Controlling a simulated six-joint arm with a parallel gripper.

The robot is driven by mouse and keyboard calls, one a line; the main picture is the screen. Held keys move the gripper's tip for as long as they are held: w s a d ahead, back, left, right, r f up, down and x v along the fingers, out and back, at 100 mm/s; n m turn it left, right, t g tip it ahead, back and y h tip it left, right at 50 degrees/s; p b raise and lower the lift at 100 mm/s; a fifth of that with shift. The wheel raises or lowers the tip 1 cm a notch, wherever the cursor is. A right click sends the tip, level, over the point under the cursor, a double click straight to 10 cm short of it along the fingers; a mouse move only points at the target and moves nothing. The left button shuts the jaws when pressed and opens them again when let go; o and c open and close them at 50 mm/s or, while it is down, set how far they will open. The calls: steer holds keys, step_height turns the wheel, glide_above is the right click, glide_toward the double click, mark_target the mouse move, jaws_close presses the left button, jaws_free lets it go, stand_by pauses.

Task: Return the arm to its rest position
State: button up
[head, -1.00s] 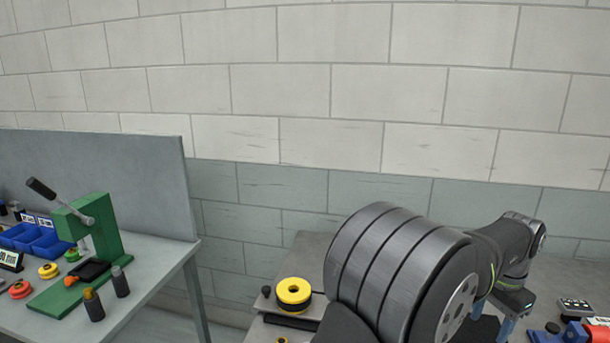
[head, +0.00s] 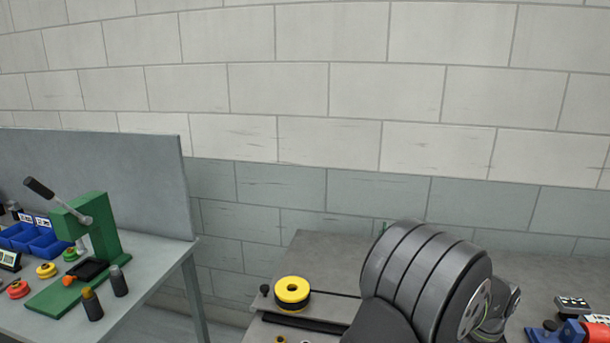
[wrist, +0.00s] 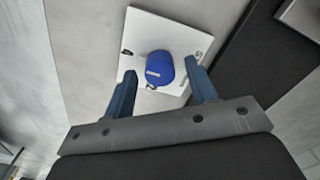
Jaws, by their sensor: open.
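My gripper (wrist: 163,88) is in the wrist view, with its two blue fingers spread apart and nothing between them. Beyond the fingertips, a blue round object (wrist: 159,68) sits on a white square plate (wrist: 186,30); the gap between it and the fingers cannot be judged exactly. In the head view my large dark arm joint covers the middle of the right-hand table, and my gripper is hidden behind it.
A yellow and black round part (head: 292,291) stands on the grey right table (head: 335,250). A red and blue device (head: 572,331) is at the right edge. On the left table stand a green press (head: 92,235) and blue bins (head: 35,239). A floor gap separates the tables.

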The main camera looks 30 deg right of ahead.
steer(key=shift+f+n, duration=0.1)
steer(key=shift+n, duration=0.6)
steer(key=n, duration=1.1)
steer(key=shift+n, duration=2.2)
steer(key=shift+o, duration=0.2)
